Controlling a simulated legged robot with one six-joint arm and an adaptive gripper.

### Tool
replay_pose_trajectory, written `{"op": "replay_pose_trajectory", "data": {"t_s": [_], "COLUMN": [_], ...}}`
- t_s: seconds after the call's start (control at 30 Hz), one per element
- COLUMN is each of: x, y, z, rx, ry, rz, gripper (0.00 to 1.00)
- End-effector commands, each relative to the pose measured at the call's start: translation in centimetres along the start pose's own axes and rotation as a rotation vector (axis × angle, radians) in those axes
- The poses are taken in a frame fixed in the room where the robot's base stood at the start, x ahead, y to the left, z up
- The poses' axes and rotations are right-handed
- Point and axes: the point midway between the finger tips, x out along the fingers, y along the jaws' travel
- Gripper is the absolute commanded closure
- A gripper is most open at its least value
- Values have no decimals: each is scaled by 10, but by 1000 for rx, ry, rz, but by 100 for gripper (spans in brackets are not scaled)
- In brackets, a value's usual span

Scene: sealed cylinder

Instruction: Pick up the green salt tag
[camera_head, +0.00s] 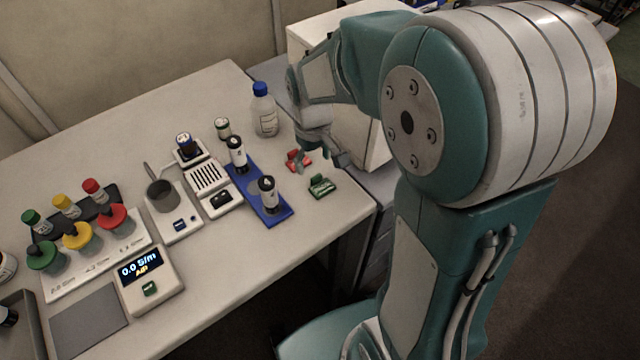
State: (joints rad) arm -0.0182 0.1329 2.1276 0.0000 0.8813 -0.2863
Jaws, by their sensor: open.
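The green salt tag (322,187), a small dark green piece with pale lettering, sits on the table near its right edge. A red tag (294,163) lies just behind and to the left of it. My gripper (324,158) is open, with its fingers pointing down, behind the green tag and close to the red one. One finger overlaps part of the red tag in the picture. No tag shows between the fingers. I cannot tell how high the gripper is above the table.
A blue rack (276,218) with black-and-white vials stands left of the tags. A blue-capped bottle (265,115) stands behind. Further left are a hotplate (181,226), a meter (150,278) and several colour-capped jars. The table (315,240) is bare in front of the green tag.

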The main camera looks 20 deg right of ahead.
Motion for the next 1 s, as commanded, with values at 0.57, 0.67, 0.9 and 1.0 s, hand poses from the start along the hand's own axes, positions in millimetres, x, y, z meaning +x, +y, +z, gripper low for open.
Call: {"op": "replay_pose_trajectory", "data": {"t_s": [0.57,0.67,0.9,1.0], "x": [48,48,48,48], "y": [0,0,0,0], "z": [4,4,4,4], "rx": [0,0,0,0], "ry": [0,0,0,0], "rz": [0,0,0,0], "gripper": [20,51,86,86]}}
